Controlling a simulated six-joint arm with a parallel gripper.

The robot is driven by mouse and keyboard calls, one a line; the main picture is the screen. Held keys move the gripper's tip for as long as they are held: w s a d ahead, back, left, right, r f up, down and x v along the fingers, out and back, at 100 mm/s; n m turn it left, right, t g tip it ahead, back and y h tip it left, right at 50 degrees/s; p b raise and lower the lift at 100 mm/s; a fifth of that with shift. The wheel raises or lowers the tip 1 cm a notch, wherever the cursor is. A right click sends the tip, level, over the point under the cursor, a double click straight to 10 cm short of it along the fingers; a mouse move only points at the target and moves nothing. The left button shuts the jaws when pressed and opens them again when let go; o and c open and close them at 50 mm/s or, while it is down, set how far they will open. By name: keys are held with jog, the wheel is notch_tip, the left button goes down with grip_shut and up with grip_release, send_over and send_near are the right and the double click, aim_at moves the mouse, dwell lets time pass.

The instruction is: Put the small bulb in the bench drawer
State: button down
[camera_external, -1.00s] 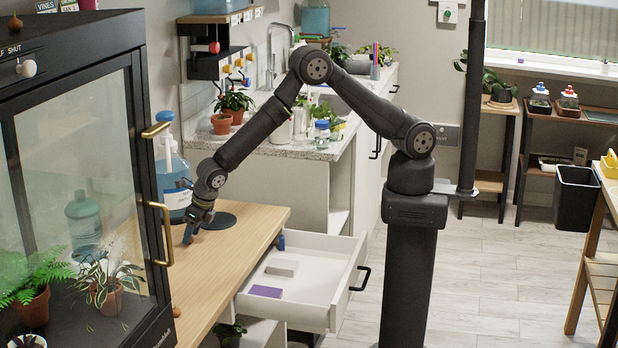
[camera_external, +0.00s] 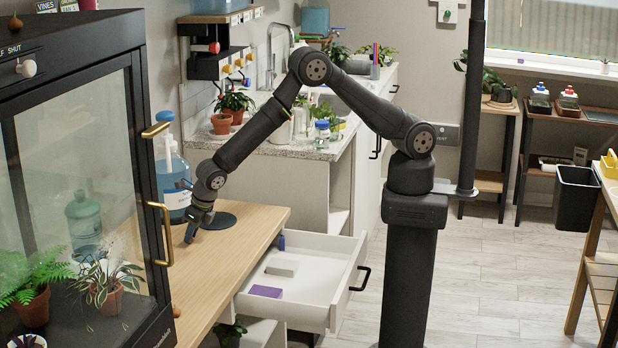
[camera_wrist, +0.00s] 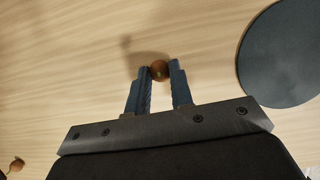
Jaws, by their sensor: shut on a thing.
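The small bulb (camera_wrist: 160,70), round and brown, is between the tips of my gripper's two blue fingers (camera_wrist: 160,75) in the wrist view. The fingers are shut on it, low over the wooden bench top. In the external view my gripper (camera_external: 190,236) points down at the bench's far end, and the bulb cannot be made out there. The bench drawer (camera_external: 322,315) is pulled open at the bench's right side. A purple block (camera_external: 265,291), a pale block (camera_external: 282,268) and a small blue thing (camera_external: 282,243) are in it.
A dark round mat (camera_wrist: 290,55) lies right of my fingers; a large blue-capped bottle (camera_external: 174,185) stands by it. Another brown bulb-like thing (camera_wrist: 16,165) lies at the wrist view's lower left. The glass cabinet (camera_external: 85,150) borders the bench on the left. The bench's middle (camera_external: 225,270) is clear.

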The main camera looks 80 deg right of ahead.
jog(key=shift+r, duration=0.7)
notch_tip(320, 180, up, 3)
jog(key=shift+f, duration=0.1)
jog(key=d+r, duration=0.7)
jog(key=d, duration=0.5)
jog(key=s+a+f+m+h, duration=0.1)
jog(key=s+a+f+m, duration=0.1)
jog(key=s, duration=0.3)
jog(key=s+a+f+m+h, duration=0.1)
jog(key=s+a+f+m, duration=0.2)
jog(key=s, duration=0.2)
jog(key=s+a+f+m+g+h, duration=0.1)
jog(key=s+a+f+m, duration=0.1)
jog(key=s, duration=0.4)
jog(key=shift+a+f+m, duration=0.25)
jog(key=shift+a+m, duration=0.15)
jog(key=shift+m, duration=0.3)
jog(key=s+a+f+m+g+h, duration=0.1)
jog(key=s+f+m, duration=0.1)
jog(key=s+m, duration=0.35)
jog(key=m+g, duration=0.3)
jog(key=m, duration=0.1)
send_near(316, 297)
jog(key=shift+s+a+f+h, duration=0.3)
jog(key=shift+s+a+f, duration=0.55)
jog(key=shift+a, duration=0.2)
jog(key=shift+f, duration=2)
